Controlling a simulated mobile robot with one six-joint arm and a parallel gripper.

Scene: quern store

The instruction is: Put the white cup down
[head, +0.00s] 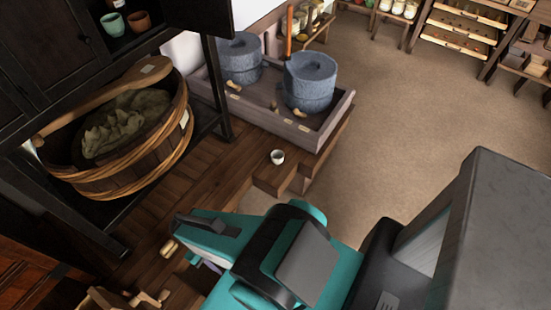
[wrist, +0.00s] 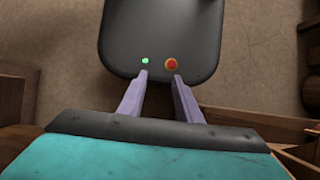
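A small white cup (head: 277,157) with a dark inside stands upright on the wooden boards in the head view, near the step in front of the stone mills. It does not show in the wrist view. My gripper (wrist: 160,76) shows two pale purple fingers in the wrist view, apart from each other with nothing between them. In the head view my gripper is low in the picture, nearer than the cup and apart from it, and its fingers are mostly hidden behind the teal wrist.
Two grey stone mills (head: 311,82) stand in a wooden trough (head: 333,121). A wooden tub (head: 110,181) with a paddle sits on a dark shelf at left. A pale cup (head: 112,24) and a brown cup (head: 139,21) are in the cabinet. The brown floor (head: 410,125) is open at right.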

